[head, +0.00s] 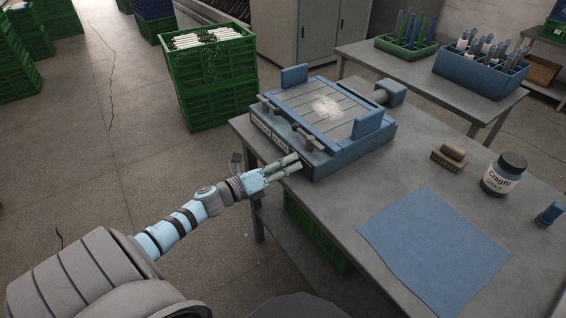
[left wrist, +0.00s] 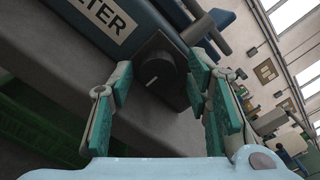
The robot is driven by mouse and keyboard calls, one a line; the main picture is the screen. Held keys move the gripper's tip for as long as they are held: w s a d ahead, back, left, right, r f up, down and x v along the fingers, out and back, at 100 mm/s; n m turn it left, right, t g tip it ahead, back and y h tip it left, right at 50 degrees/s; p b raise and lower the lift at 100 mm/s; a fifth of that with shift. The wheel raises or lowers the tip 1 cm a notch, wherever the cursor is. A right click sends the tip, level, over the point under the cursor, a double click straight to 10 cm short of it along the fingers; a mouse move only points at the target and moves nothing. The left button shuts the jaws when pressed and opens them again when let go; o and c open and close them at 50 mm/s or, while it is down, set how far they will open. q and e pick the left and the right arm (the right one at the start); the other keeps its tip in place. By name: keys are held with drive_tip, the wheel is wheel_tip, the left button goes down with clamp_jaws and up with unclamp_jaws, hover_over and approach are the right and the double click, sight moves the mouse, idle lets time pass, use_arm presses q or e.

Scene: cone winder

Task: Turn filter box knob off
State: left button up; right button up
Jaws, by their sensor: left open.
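The filter box (head: 350,151) is a blue box with a slatted, dusty top on the table's left corner, with labels on its front. Its knob (left wrist: 160,70) is black and round on a dark square plate, beside a label ending in "LTER" in the left wrist view. A short white mark on the knob slants in that picture. My left gripper (head: 297,163) is at the box's front corner and hides the knob in the head view. In the wrist view the open green-padded fingers (left wrist: 162,80) lie on either side of the knob, with gaps visible.
The grey table (head: 350,200) holds a blue cloth (head: 435,250), a brush (head: 449,157) and a dark-lidded jar (head: 503,174) right of the box. A lever handle (left wrist: 208,25) sticks out near the knob. Green crates (head: 218,85) stand on the floor behind.

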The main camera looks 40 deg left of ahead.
use_arm(q)
drive_tip(key=shift+f, duration=0.1)
drive_tip(key=shift+a+f+m+b, duration=0.15)
drive_tip(key=shift+m+b, duration=0.35)
drive_tip(key=shift+m, duration=0.3)
drive_tip(key=m+b, duration=0.1)
drive_tip(key=m, duration=0.1)
drive_tip(key=m+b, duration=0.1)
drive_tip(key=m, duration=0.2)
drive_tip(key=m+b, duration=0.2)
drive_tip(key=m, duration=0.1)
drive_tip(key=shift+f, duration=0.25)
drive_tip(key=shift+s+r+m, duration=0.25)
drive_tip(key=shift+s+m, duration=0.1)
drive_tip(key=shift+m, duration=0.45)
drive_tip(key=p+v, duration=1)
drive_tip(key=v, duration=0.3)
drive_tip(key=s+a+f+n+g+y, duration=0.2)
drive_tip(key=s+f+n, duration=0.3)
drive_tip(key=f+n, duration=0.5)
drive_tip(key=s+a+f+n+g+y, duration=0.1)
drive_tip(key=s+f+n+g+y, duration=0.3)
drive_tip(key=f+n, duration=0.7)
drive_tip(key=shift+s+a+f+n+y, duration=0.35)
drive_tip(key=shift+s+f+y, duration=0.25)
drive_tip(key=shift+f, duration=0.2)
